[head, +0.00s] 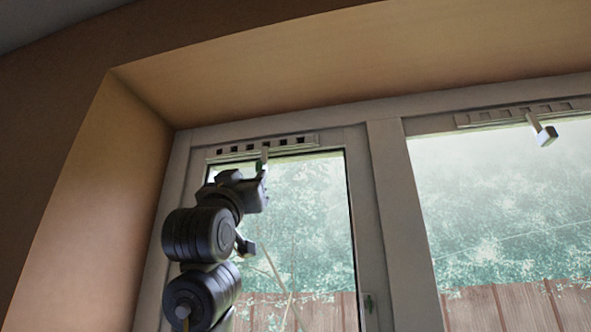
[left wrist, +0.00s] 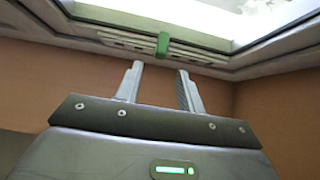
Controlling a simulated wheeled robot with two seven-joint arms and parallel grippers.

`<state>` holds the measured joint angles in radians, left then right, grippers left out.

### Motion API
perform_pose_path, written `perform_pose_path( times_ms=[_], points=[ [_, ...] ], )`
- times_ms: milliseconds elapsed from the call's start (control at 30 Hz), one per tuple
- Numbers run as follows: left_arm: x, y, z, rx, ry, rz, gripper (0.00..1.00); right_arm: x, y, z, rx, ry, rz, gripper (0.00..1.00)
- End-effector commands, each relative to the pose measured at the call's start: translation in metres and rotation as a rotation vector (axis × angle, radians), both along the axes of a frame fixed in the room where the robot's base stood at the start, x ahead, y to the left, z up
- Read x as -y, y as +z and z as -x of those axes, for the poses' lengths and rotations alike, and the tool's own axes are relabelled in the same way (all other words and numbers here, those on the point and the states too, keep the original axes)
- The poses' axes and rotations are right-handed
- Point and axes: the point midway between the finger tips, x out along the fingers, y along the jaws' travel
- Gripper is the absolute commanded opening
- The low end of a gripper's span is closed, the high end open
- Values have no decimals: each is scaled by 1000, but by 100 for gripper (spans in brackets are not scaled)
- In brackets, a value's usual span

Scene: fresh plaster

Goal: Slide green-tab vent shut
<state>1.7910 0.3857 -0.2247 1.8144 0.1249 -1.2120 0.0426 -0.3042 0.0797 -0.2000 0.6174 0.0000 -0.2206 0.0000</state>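The vent strip (head: 290,141) runs along the top of the left window frame, and dark slots show in it. Its green tab (head: 259,164) hangs from the strip near its middle, partly hidden by my gripper. My left gripper (head: 263,178) is just below the tab. In the left wrist view the two fingers (left wrist: 160,69) are apart with nothing between them. The green tab (left wrist: 163,44) lies beyond the fingertips, in line with the gap, on the pale vent strip (left wrist: 120,39). No contact with the tab is visible. My right gripper is out of view.
A second vent strip (head: 490,117) with a whitish tab (head: 545,135) is above the right window pane.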

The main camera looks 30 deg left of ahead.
Motion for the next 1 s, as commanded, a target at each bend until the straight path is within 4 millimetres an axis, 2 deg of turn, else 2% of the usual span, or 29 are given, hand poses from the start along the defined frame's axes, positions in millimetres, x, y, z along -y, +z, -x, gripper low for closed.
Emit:
perform_pose_path(
  times_ms=[100,233,700,1000],
  points=[
    [-2,-5,-3,-22,7,2,38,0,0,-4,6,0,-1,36],
    [-2,2,-8,-22,4,2,38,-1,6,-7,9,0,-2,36],
    [-19,62,-61,-21,2,2,38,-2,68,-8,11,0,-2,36],
    [-24,73,-76,-19,2,1,38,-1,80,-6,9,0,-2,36]
  ],
)
